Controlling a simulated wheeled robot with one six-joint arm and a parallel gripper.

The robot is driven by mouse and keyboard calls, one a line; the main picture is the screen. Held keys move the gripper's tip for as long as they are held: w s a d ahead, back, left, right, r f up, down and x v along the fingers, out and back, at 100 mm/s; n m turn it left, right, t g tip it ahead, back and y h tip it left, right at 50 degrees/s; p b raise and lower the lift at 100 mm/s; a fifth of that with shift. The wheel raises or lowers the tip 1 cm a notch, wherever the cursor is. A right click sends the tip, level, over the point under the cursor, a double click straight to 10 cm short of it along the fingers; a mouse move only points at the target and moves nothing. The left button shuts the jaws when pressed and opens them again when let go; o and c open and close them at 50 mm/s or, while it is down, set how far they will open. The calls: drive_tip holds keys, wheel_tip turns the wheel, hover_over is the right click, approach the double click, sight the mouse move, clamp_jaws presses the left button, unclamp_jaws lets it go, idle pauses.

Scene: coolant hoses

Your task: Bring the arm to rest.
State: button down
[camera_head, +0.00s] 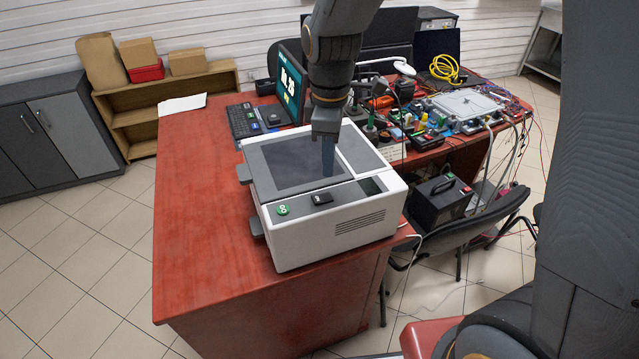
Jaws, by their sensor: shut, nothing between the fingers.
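My arm reaches down from the top centre of the head view. My gripper (327,172) points straight down over the white machine (330,225) on the red desk. The fingers are shut and hold nothing. The fingertips appear just above the machine's dark top panel (290,160); I cannot tell whether they touch it. The machine has a green button (283,210) and a small black part (321,198) on its front edge. No hoses can be made out clearly.
The red desk (195,220) is bare at the left and front. A screen (290,85) and keyboard (243,120) stand behind the machine. Cluttered electronics and cables (460,105) fill the right desk. A chair (470,235) and black box (440,200) stand at the right.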

drive_tip(key=s+d+f+m+b, duration=0.3)
drive_tip(key=d+f+m+b, duration=0.1)
drive_tip(key=d+f+m, duration=0.1)
drive_tip(key=s+d+f+m+t+b, duration=0.1)
drive_tip(key=s+d+f+m+b, duration=0.3)
drive_tip(key=d+m, duration=0.3)
drive_tip(key=m+b, duration=0.1)
drive_tip(key=m, duration=0.2)
drive_tip(key=shift+s+d+f, duration=0.25)
drive_tip(key=shift+d+f, duration=0.05)
drive_tip(key=shift+f, duration=0.1)
